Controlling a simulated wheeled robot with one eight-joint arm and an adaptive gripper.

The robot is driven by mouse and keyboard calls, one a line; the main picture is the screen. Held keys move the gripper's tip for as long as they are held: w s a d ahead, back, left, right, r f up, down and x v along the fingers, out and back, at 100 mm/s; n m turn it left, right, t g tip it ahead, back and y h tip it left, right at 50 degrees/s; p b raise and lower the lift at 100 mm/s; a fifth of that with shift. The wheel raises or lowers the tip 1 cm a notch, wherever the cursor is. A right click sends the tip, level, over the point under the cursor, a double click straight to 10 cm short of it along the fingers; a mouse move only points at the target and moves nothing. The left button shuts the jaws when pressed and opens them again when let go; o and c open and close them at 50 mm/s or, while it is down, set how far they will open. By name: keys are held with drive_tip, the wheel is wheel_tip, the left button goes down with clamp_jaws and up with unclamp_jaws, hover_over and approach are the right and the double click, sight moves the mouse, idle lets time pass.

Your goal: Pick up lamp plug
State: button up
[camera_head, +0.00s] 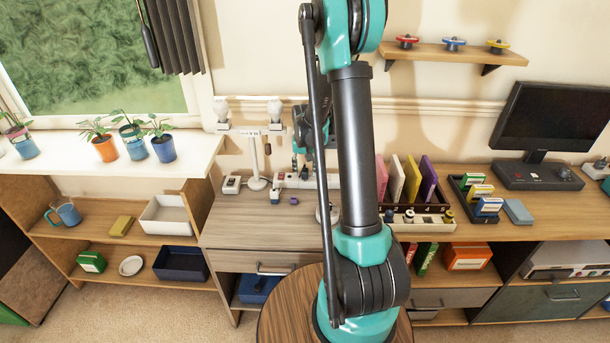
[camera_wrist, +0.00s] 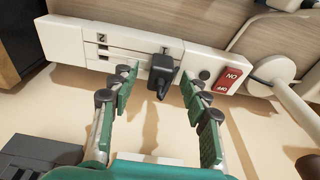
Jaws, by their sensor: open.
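The strip has a red switch to the right of the plug. My gripper (camera_wrist: 160,77) is open, with one green finger on each side of the plug and visible gaps between. The frames do not show a cord linking the plug to the lamp. In the head view, the power strip (camera_head: 292,181) lies on the wooden desk below my gripper, and the plug is too small to make out. A white two-headed lamp (camera_head: 257,150) stands to the left.
The lamp's white stem and base (camera_wrist: 275,72) are close on the right in the wrist view. A small white box (camera_head: 231,185) is left of the strip. A rack of upright books (camera_head: 420,208) and a monitor (camera_head: 553,118) are on the right. The desk front is mostly clear.

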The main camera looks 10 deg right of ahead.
sight(305, 170)
drive_tip(key=shift+f, duration=0.45)
clamp_jaws()
drive_tip(key=shift+r, duration=0.1)
wheel_tip(305, 170, up, 24)
drive_tip(key=shift+r, duration=0.2)
idle(1.5)
drive_tip(key=shift+w, duration=0.1)
